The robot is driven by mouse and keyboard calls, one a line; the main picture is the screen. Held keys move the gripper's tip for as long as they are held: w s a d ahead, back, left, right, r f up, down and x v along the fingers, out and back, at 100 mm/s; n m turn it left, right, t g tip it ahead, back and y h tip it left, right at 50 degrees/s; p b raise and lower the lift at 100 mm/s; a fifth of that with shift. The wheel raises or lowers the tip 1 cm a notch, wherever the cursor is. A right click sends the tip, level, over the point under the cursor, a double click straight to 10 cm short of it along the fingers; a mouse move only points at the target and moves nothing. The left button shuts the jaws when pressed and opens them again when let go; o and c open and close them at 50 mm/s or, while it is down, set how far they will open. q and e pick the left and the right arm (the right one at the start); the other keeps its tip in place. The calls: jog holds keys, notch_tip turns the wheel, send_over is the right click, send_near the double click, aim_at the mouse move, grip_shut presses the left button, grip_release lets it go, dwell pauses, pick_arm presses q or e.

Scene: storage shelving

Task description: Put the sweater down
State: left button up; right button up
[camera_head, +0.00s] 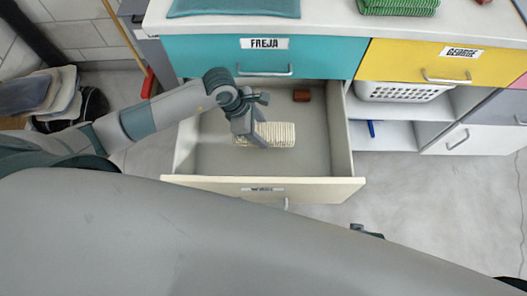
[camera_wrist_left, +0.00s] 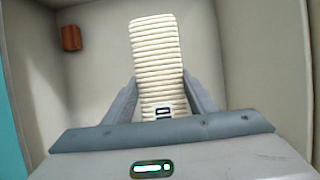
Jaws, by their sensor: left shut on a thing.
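The sweater (camera_head: 277,134) is a cream, ribbed, folded bundle inside the open drawer (camera_head: 317,188). My left gripper (camera_head: 255,139) reaches down into the drawer and is shut on the sweater. In the left wrist view the sweater (camera_wrist_left: 157,58) lies between the two fingers (camera_wrist_left: 160,88) and extends beyond them, over the drawer's floor. I cannot tell whether it touches the floor. A small dark part of what looks like my right gripper (camera_head: 367,231) shows right of the drawer front; its fingers are not clear.
A small red-brown object (camera_head: 301,96) lies in the drawer's back right corner; it also shows in the left wrist view (camera_wrist_left: 71,38). The closed teal drawer (camera_head: 210,56) labelled FREJA is above. A white basket (camera_head: 402,92) stands on the shelf at right. The drawer floor is otherwise clear.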

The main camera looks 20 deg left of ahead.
pick_arm(q)
jog(key=shift+f, duration=0.1)
jog(key=shift+f, duration=3)
jog(key=shift+f, duration=1.9)
jog(key=shift+f, duration=0.1)
jog(key=o, duration=1.2)
jog(key=shift+o, duration=0.2)
jog(key=v, duration=1.2)
